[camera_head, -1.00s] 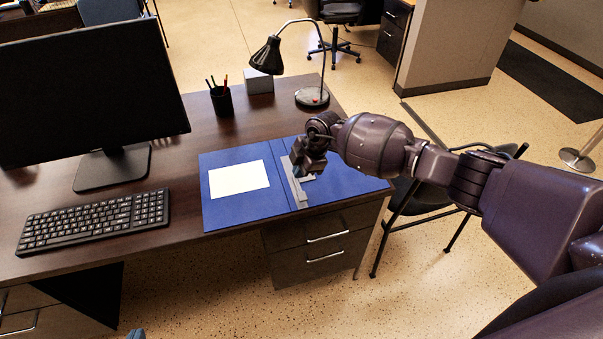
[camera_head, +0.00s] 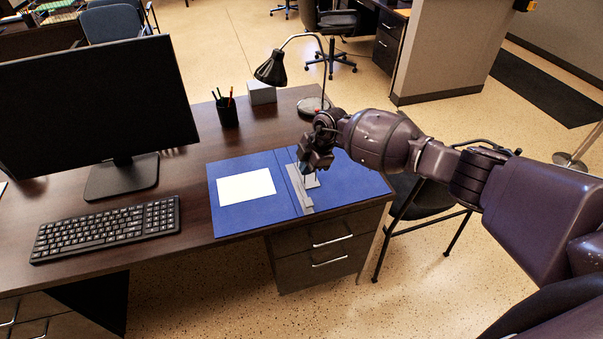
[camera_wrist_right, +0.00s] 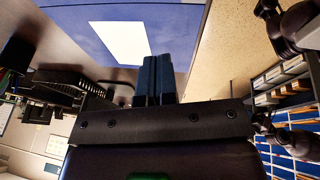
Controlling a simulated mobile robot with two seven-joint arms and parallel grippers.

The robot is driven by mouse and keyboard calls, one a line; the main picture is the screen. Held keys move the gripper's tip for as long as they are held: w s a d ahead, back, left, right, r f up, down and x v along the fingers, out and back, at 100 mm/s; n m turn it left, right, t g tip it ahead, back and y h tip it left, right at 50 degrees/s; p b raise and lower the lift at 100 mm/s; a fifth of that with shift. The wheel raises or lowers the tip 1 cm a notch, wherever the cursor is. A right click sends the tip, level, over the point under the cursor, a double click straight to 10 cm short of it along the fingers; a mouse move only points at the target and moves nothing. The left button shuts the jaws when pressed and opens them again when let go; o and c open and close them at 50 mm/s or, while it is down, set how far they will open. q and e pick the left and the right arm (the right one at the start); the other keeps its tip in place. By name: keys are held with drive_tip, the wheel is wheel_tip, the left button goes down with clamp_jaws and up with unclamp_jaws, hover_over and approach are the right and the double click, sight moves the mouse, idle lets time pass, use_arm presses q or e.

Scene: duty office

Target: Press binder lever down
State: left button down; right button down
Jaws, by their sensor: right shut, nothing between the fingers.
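The blue binder (camera_head: 246,206) lies open and flat on the desk, with a white sheet (camera_head: 246,187) on its left cover. Its metal mechanism strip (camera_head: 305,201) runs beside the spine; a small pale metal part (camera_head: 313,181), apparently the lever, shows just right of it. My right gripper (camera_head: 305,172) is over the far part of the strip and hides some of it; I cannot tell whether it touches. In the right wrist view its dark fingers (camera_wrist_right: 152,80) are together and empty, with the binder (camera_wrist_right: 185,25) and sheet (camera_wrist_right: 120,42) beyond. My left gripper is out of view.
A keyboard (camera_head: 106,229) and monitor (camera_head: 98,98) stand left of the binder. A pen cup (camera_head: 228,113), a small grey box (camera_head: 262,93) and a black lamp (camera_head: 271,68) stand behind it. A dark chair (camera_head: 420,198) is beyond the desk's right edge.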

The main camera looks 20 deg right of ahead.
drive_tip(key=s+d+r, duration=0.3)
drive_tip(key=s+r, duration=0.1)
drive_tip(key=r, duration=0.4)
drive_tip(key=shift+s+d+p, duration=0.15)
drive_tip(key=shift+s+p, duration=0.2)
drive_tip(key=shift+p, duration=0.05)
